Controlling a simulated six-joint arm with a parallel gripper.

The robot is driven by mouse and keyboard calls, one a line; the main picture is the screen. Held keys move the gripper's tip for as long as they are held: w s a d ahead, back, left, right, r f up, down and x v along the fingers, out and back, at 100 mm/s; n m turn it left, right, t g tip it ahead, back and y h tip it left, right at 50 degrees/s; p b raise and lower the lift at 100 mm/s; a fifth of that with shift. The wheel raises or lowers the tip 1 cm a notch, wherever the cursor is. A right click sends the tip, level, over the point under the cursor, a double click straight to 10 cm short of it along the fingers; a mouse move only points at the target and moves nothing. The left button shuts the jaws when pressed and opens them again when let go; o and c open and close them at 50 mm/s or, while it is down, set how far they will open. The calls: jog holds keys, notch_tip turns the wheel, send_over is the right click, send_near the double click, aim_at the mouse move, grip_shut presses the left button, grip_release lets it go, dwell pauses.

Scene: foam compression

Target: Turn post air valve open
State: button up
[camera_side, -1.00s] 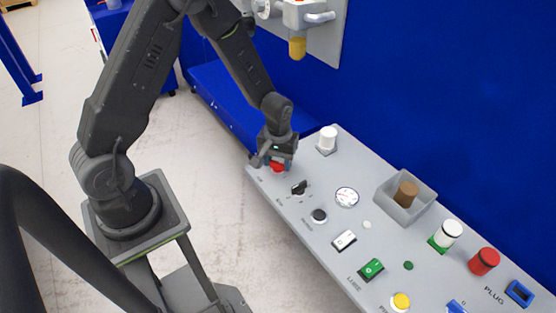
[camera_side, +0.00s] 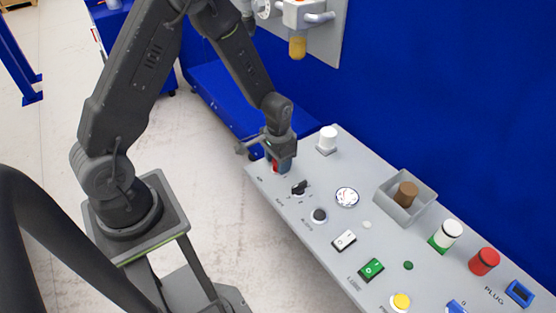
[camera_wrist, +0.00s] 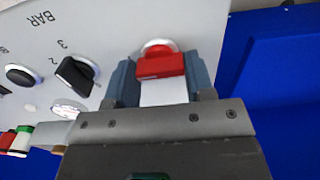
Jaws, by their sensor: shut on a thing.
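The air valve is a red handle (camera_wrist: 161,66) on a pale round base at the end of the grey panel. In the wrist view it lies between my two blue-grey fingers, which touch its two ends. My gripper (camera_wrist: 161,78) is shut on it. In the side view my gripper (camera_side: 280,165) is down at the panel's far left end, and only a small part of the red handle (camera_side: 275,166) shows beside a finger. The rest is hidden by the gripper.
The grey panel (camera_side: 330,220) carries a black selector knob (camera_side: 299,187) close to the valve, a black button (camera_side: 319,215), a gauge (camera_side: 347,197), and a white cylinder (camera_side: 327,138) behind. A grey box (camera_side: 427,200) holds a brown peg (camera_side: 405,193). A blue wall stands behind.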

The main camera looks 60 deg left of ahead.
dwell(0.4)
jog(key=o, duration=0.9)
jog(key=shift+r, duration=0.1)
notch_tip(320, 180, up, 14)
jog(key=shift+f, duration=0.2)
jog(key=shift+r, duration=0.1)
jog(key=s+d+r+t, duration=0.2)
jog(key=s+r, duration=0.2)
jog(key=s, duration=0.1)
jog(key=s+d+r+t, duration=0.1)
jog(key=s+d+r, duration=0.1)
jog(key=s+r, duration=0.3)
jog(key=s+d+r+t, duration=0.2)
jog(key=s+r, duration=0.3)
jog(key=s, duration=0.2)
jog(key=shift+s+r+t, duration=0.1)
jog(key=shift+r+t, duration=0.15)
jog(key=shift+t, duration=0.05)
